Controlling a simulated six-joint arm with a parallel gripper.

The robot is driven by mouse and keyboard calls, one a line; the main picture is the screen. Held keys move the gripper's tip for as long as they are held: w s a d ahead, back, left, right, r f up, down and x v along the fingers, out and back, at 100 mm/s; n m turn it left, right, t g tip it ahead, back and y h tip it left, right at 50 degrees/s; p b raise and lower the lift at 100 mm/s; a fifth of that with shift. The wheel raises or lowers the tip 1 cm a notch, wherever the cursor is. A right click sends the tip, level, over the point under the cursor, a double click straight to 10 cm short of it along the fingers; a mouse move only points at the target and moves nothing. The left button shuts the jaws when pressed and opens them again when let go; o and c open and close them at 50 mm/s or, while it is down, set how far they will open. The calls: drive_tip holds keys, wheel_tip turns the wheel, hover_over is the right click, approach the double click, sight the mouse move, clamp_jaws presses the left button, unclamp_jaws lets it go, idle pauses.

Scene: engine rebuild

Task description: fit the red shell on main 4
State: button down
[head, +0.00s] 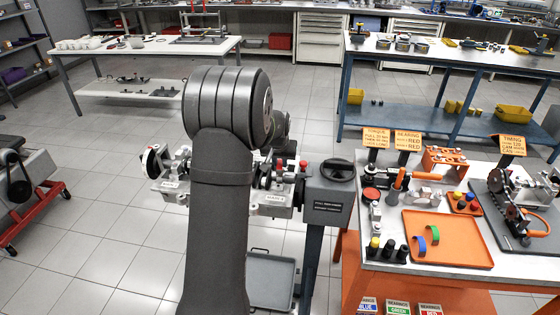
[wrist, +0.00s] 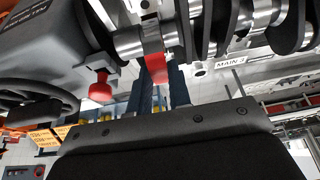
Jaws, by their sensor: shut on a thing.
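The red shell (wrist: 155,68) shows as a small red piece in the wrist view, right up against a bright steel journal of the crankshaft (wrist: 130,43). My gripper (wrist: 158,84) is shut on it from below in that view; whether the shell is seated I cannot tell. A label reading MAIN 3 (wrist: 231,57) is to the right of the shell. In the head view the crankshaft (head: 265,177) lies partly hidden behind my arm, and my gripper and the held shell are not clearly visible.
A grey stand head with a black handwheel (head: 338,170) is close to the crankshaft's right end. A red knob (wrist: 101,86) hangs near the shell. The orange tray (head: 447,254) on the right bench holds a green shell (head: 419,245) and a blue shell (head: 434,233).

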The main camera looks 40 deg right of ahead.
drive_tip(key=shift+f, duration=1.1)
idle(1.8)
drive_tip(key=shift+r, duration=0.25)
idle(1.8)
drive_tip(key=c, duration=1.6)
unclamp_jaws()
drive_tip(key=shift+o, duration=0.2)
drive_tip(key=shift+r, duration=0.45)
drive_tip(key=shift+r, duration=1.05)
drive_tip(key=shift+o, duration=0.2)
